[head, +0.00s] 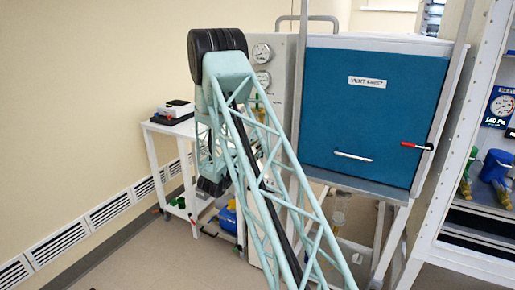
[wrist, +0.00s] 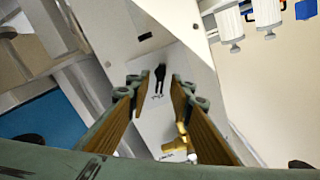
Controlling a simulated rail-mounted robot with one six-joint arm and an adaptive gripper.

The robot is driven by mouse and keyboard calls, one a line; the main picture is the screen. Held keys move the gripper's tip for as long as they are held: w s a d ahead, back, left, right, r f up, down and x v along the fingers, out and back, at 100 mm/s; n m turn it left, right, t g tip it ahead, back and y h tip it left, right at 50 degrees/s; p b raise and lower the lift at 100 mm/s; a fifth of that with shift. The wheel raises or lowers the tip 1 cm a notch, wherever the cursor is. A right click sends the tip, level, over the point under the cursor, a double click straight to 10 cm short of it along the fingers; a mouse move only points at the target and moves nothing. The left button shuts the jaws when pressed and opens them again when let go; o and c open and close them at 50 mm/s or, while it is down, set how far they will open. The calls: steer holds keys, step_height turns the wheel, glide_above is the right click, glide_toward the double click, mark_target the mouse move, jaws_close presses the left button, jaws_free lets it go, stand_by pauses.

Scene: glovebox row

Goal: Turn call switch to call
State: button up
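The call switch seems to be the small black lever (wrist: 160,76) on a pale panel (wrist: 150,55) in the wrist view, with a small unreadable label just below it. My gripper (wrist: 156,90) is open, its two brown-padded fingers apart on either side of the picture, with the black lever showing between and just beyond the tips. I see no contact, and the distance to the panel is hard to judge. In the head view my arm covers much of the grey gauge panel (head: 284,45), and the switch cannot be made out there.
A brass valve fitting (wrist: 205,148) lies close by the right finger. White cylindrical parts (wrist: 229,25) stand at upper right. In the head view, a blue-fronted cabinet (head: 370,115) with a red-handled lever stands right of my arm, and a white cart (head: 165,128) stands left.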

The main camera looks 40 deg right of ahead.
jaws_close()
steer(key=shift+n, duration=0.4)
steer(key=shift+w+n+p, duration=0.2)
steer(key=shift+n+p, duration=0.75)
steer(key=shift+n, duration=1.55)
jaws_free()
